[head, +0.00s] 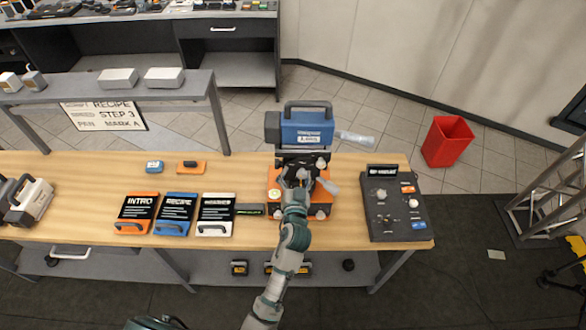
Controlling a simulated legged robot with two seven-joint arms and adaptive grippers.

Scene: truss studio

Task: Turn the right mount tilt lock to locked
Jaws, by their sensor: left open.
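The orange mount (319,209) stands on the wooden table with a blue camera-like unit (307,130) on top, its handle upward. A pale lever (330,187) and a small pale knob (321,163) show on the mount's right side. Which of these is the tilt lock, and its setting, cannot be told at this size. My left gripper (292,178) is open at the front of the mount, close to these small parts. It hides part of the mount's front, and I cannot tell whether it touches anything. My right gripper is not in view.
A dark control panel (393,225) stands right of the mount. Intro (138,208), recipe (176,208) and white (215,210) cards lie to the left, with a dark flat item (250,210) between them and the mount. A clear handle (354,138) sticks out right of the blue unit.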

